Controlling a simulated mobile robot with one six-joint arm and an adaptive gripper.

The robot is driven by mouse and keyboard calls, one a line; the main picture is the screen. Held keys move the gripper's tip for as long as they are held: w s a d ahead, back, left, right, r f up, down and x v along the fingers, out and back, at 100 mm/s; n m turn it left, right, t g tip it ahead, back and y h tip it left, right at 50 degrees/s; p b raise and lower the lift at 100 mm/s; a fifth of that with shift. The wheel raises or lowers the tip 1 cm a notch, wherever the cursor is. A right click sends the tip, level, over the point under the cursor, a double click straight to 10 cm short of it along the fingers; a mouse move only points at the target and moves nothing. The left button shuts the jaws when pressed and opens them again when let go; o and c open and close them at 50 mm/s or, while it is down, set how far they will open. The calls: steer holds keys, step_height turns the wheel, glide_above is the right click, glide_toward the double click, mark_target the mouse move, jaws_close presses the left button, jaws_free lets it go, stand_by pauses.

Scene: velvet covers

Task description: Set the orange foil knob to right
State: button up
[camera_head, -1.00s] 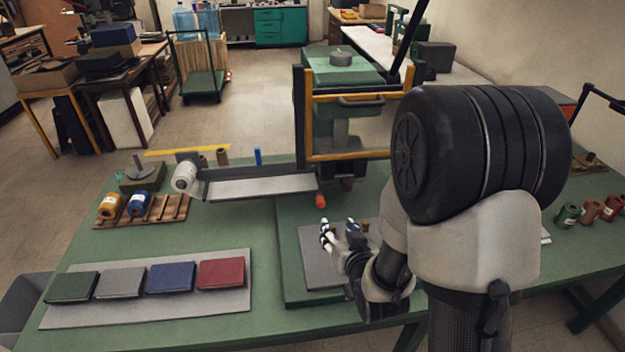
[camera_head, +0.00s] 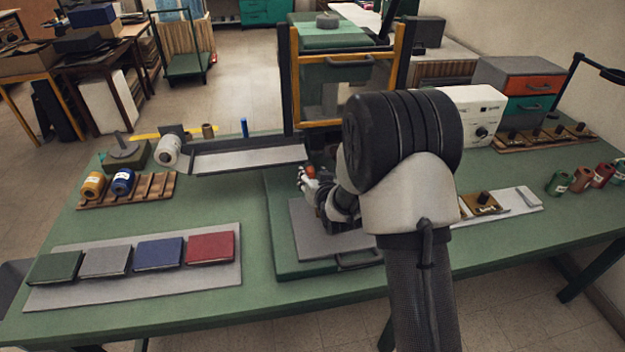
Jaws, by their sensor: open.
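The orange foil knob (camera_head: 310,171) is a small orange piece at the lower front of the green press (camera_head: 322,68), just right of the long grey tray. Only part of it shows. My gripper (camera_head: 304,177) is open, with its light fingertips right at the knob. I cannot tell whether the fingers touch it or are on both sides of it. My arm hides the right part of the press front. The knob's pointing direction is too small to read.
A grey tray (camera_head: 245,157) lies left of the press. Four-colour books, green to red (camera_head: 211,247), sit on a grey mat at front left. Foil rolls (camera_head: 123,181) lie on a wooden rack. A white control box (camera_head: 476,113) stands right. The left front of the table is partly clear.

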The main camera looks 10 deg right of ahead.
steer(key=shift+w+f, duration=0.2)
steer(key=shift+w, duration=0.2)
steer(key=shift+c, duration=0.2)
jaws_close()
stand_by(0.4)
